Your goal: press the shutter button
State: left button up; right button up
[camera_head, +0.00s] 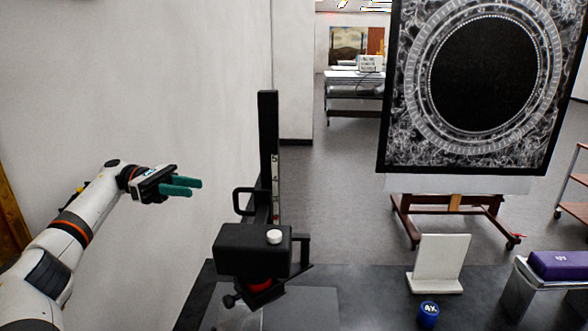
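A black camera box (238,249) sits on a black upright stand (268,135) in the middle of the head view. My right gripper is out of view.
A dark table (375,308) carries a white panel on a base (440,262), a blue jar (428,313) and, at right, a purple case (560,265) on a grey block. A large framed dark picture (395,130) stands behind. A white wall (130,80) is at left.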

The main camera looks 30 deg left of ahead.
aim_at(273, 236)
jog(key=k+l, duration=0.7)
jog(key=k, duration=0.15)
jog(key=k+l, duration=0.75)
jog(key=k, duration=0.15)
